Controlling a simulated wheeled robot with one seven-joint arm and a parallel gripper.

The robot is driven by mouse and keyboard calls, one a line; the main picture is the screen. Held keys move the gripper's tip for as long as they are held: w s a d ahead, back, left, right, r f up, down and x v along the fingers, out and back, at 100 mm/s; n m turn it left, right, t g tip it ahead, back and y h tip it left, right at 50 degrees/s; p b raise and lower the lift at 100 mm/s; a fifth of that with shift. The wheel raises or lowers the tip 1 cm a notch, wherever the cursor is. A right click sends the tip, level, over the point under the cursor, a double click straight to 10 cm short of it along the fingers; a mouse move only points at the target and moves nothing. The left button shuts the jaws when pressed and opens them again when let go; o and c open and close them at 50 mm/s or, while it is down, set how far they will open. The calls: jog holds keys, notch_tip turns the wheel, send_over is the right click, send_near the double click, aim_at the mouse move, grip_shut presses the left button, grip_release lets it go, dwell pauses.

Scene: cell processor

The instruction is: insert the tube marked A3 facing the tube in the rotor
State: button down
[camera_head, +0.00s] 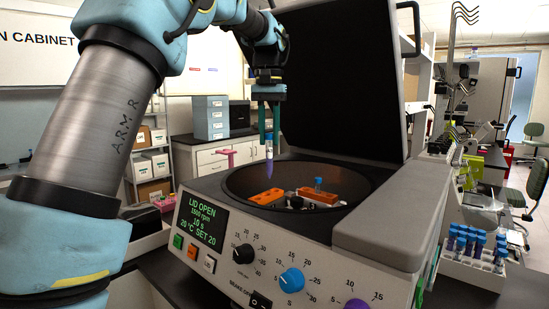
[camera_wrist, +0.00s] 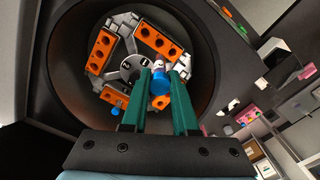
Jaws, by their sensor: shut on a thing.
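My gripper (camera_head: 267,135) has green fingers and is shut on a tube (camera_head: 269,153) with a blue cap and a purple lower part. It holds the tube upright above the left side of the open centrifuge bowl. In the wrist view the tube's blue cap (camera_wrist: 160,86) is between the fingers; no marking is readable. The rotor (camera_wrist: 128,72) carries several orange buckets with round holes. Another blue-capped tube (camera_head: 318,185) stands in the right-hand orange bucket (camera_head: 322,195); its cap (camera_wrist: 116,109) shows at lower left in the wrist view. The held tube's lower end is free above the rotor.
The centrifuge lid (camera_head: 340,80) stands open behind the bowl. The bowl rim (camera_head: 240,172) surrounds the rotor. The panel (camera_head: 206,222) reads LID OPEN. A white rack (camera_head: 470,268) with several blue-capped tubes stands at the right. A pink stand (camera_head: 229,153) is behind at left.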

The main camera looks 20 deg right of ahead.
aim_at(270, 169)
jog(key=f, duration=0.7)
jog(key=shift+w+d, duration=0.3)
jog(key=shift+s+a+n, duration=0.1)
jog(key=shift+s+n, duration=0.05)
jog(key=shift+n, duration=0.15)
jog(key=shift+f, duration=0.4)
jog(key=shift+f+b, duration=1.1)
jog(key=shift+f, duration=1.25)
jog(key=shift+f+b, duration=0.1)
jog(key=shift+b, duration=0.2)
